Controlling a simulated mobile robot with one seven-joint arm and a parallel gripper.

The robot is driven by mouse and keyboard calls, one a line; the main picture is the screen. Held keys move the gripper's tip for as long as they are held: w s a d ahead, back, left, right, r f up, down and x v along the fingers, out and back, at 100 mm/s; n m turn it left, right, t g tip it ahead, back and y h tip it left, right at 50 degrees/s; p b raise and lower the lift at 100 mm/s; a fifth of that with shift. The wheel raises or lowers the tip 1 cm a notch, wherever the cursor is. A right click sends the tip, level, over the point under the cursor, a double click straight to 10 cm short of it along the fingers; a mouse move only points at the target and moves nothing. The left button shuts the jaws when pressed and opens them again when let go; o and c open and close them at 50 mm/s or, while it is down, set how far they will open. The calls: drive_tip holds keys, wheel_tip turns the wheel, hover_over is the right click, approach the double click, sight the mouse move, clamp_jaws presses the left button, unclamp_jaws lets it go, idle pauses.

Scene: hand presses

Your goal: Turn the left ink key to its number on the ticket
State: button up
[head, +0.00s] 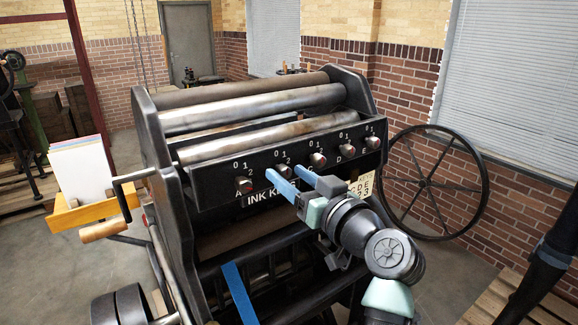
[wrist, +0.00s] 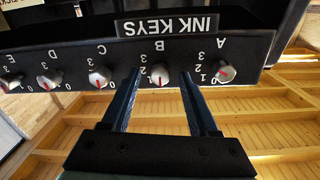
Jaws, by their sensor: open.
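The ink keys are round grey knobs with red marks in a row on the press's dark front panel. The leftmost, key A (head: 244,184), is clear of my gripper; it shows at the right of the upside-down wrist view (wrist: 224,72). My gripper (head: 283,173) is open, its blue fingers on either side of key B (wrist: 160,77), with gaps visible in the wrist view. The red mark on B points toward the bottom of that view. The ticket (head: 362,186) is on the panel's right, partly hidden by my gripper; only "KEYS", "CDE" and "33" show.
Keys C (head: 317,160), D (head: 347,149) and E (head: 372,142) continue to the right. Above the panel lie the press rollers (head: 253,108). A crank handle (head: 104,230) and paper stack (head: 82,167) are at left, a large spoked wheel (head: 430,185) at right.

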drive_tip(key=shift+w+a, duration=0.25)
drive_tip(key=shift+w, duration=0.15)
clamp_jaws()
